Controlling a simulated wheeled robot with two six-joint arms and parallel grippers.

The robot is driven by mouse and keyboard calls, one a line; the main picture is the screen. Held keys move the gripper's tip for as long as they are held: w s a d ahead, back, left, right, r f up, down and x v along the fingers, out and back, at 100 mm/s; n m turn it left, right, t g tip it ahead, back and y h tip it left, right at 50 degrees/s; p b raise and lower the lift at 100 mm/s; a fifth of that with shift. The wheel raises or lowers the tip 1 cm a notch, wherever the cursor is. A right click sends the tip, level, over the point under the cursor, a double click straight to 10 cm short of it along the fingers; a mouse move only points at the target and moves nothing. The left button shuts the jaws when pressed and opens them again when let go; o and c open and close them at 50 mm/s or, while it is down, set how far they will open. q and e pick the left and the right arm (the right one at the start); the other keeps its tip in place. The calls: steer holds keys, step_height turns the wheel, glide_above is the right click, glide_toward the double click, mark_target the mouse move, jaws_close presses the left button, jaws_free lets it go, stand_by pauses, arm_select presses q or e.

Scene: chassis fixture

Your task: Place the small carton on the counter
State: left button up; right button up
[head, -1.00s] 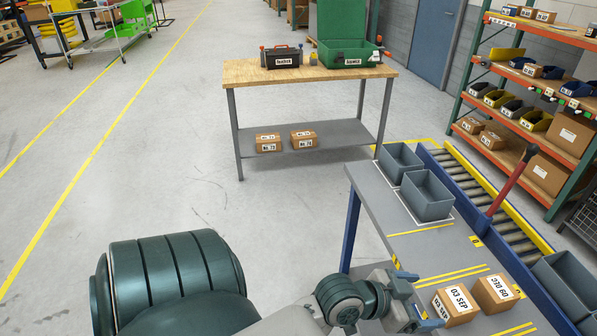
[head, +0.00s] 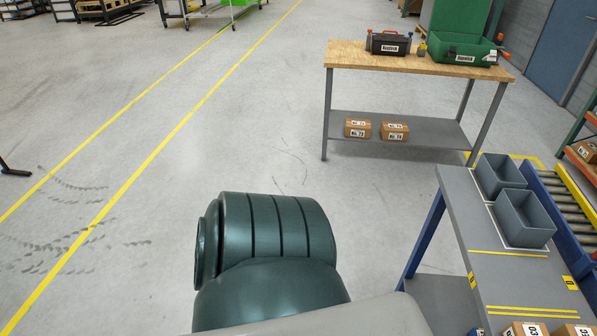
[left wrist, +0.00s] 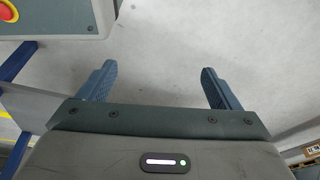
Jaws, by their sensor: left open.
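Two small cartons, left (head: 524,329) and right (head: 574,330), stand on the grey counter (head: 478,222) at the lower right of the head view, cut off by its bottom edge. Two more small cartons, left (head: 358,128) and right (head: 394,131), sit on the lower shelf of a wooden-topped table. I cannot tell which carton is meant. My left gripper (left wrist: 158,70) is open in the left wrist view, with nothing between its fingers and bare grey floor beyond. Neither gripper shows in the head view; only arm links of mine are there.
Two grey bins, back (head: 499,176) and front (head: 524,219), stand on the counter beside a roller conveyor (head: 572,207). The wooden-topped table (head: 350,60) carries a black toolbox (head: 388,42) and an open green case (head: 462,48).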

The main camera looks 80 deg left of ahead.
arm_select(q)
steer(key=s+f+g, duration=0.1)
steer(key=s+f, duration=0.3)
steer(key=s, duration=0.7)
steer(key=shift+g, duration=0.4)
steer(key=shift+f+b, duration=0.7)
steer(key=shift+b, duration=0.1)
